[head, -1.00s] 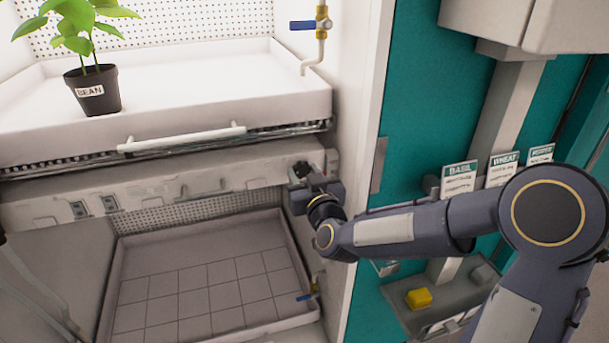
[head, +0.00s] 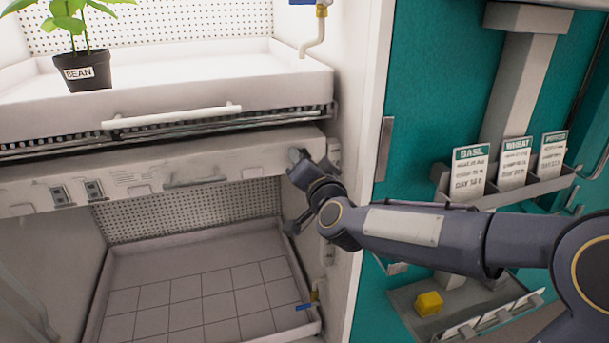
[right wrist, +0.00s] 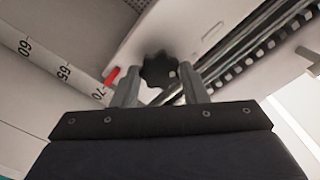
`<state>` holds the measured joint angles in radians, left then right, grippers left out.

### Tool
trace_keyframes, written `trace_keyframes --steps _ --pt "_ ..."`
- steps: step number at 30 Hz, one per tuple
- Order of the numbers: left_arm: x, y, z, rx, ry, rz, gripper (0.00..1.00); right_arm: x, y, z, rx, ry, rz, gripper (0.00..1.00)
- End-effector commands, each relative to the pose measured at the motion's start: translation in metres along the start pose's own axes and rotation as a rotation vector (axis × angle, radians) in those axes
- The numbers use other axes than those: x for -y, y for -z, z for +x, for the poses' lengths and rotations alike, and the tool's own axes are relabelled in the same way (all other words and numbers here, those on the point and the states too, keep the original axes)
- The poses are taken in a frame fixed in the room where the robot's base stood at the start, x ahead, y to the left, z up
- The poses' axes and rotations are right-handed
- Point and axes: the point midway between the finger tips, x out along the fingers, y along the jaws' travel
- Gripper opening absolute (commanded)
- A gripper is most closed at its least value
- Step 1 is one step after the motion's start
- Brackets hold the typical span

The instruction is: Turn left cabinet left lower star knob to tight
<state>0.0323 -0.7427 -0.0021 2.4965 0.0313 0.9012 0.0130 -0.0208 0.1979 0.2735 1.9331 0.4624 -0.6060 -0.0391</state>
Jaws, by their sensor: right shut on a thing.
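A black star knob (right wrist: 158,69) shows in the right wrist view, on the pale rail of the shelf. My right gripper (right wrist: 160,82) is shut on it, one finger on each side. In the head view my right gripper (head: 298,160) is at the right end of the shelf's front beam (head: 130,175), by the cabinet's right inner wall, and it hides the knob. A red pointer (right wrist: 112,75) sits beside the knob, near the 70 mark of a scale (right wrist: 65,75). My left gripper is not in view.
Above the beam is a white tray (head: 160,108) with a potted bean plant (head: 85,70). A lower tray (head: 110,270) with a grid floor is below. At right, a teal panel (head: 425,100) carries label cards (head: 470,170) and a yellow block (head: 429,303) on a ledge.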

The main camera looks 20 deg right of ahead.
Motion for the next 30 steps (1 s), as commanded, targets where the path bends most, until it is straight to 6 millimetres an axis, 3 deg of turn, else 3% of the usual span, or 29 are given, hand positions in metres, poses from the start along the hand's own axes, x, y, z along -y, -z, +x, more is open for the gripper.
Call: trace_keyframes --steps 15,30 --pt "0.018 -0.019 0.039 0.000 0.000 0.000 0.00 -0.003 -0.002 0.000 -0.001 0.001 0.484 0.17" --pt "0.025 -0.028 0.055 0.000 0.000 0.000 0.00 -0.002 -0.001 0.000 -0.001 0.000 0.786 0.17"
